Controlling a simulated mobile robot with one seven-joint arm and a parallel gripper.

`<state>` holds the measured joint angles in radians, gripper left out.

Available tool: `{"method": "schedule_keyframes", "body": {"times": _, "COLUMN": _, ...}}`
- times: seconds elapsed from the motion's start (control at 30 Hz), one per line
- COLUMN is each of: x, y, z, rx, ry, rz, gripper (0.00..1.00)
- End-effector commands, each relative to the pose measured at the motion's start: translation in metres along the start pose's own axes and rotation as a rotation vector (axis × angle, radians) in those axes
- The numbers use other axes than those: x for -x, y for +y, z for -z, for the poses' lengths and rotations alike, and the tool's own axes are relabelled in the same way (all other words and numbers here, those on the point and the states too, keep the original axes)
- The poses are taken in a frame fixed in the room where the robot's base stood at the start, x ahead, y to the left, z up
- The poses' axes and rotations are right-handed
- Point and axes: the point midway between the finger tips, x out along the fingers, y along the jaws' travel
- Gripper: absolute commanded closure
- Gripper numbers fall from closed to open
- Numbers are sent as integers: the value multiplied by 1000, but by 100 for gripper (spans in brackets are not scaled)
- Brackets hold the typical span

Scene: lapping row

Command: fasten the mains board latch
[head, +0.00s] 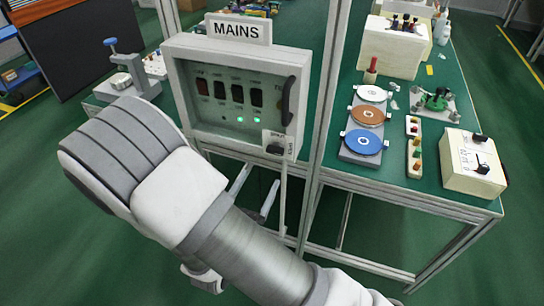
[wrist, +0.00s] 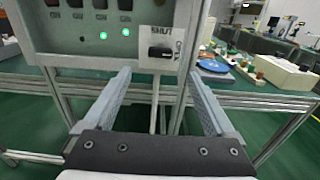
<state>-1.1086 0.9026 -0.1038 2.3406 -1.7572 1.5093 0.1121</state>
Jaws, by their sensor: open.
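The mains board (head: 180,60) is a grey box with a dark window, under a MAINS sign (head: 238,30). Its window cover looks closed. The latch (head: 275,148) is a black handle on a pale plate at the lower right corner; in the wrist view the latch (wrist: 162,52) lies about level, below the word SHUT. The word OPEN seems to stand at the plate's right side in the head view. My gripper (wrist: 160,74) is open and empty, its fingers either side of and below the latch in the picture, apart from it.
A black pull handle (head: 288,101) stands at the cover's right. Metal frame posts (head: 325,110) rise beside the board. The green bench (head: 420,190) at right holds coloured discs (head: 362,142) and a cream switch box (head: 474,165). A clamp stand (head: 125,82) is at left.

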Motion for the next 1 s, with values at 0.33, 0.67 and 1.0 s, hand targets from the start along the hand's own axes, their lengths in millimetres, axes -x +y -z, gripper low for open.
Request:
{"method": "schedule_keyframes", "body": {"times": 0.33, "x": -73, "y": -2, "z": 0, "rx": 0, "ry": -1, "rz": 4, "gripper": 10}}
{"method": "schedule_keyframes", "body": {"times": 0.67, "x": -99, "y": 0, "z": 0, "rx": 0, "ry": 0, "rz": 0, "gripper": 10}}
{"method": "schedule_keyframes", "body": {"times": 1.0, "x": -99, "y": 0, "z": 0, "rx": 0, "ry": 0, "rz": 0, "gripper": 28}}
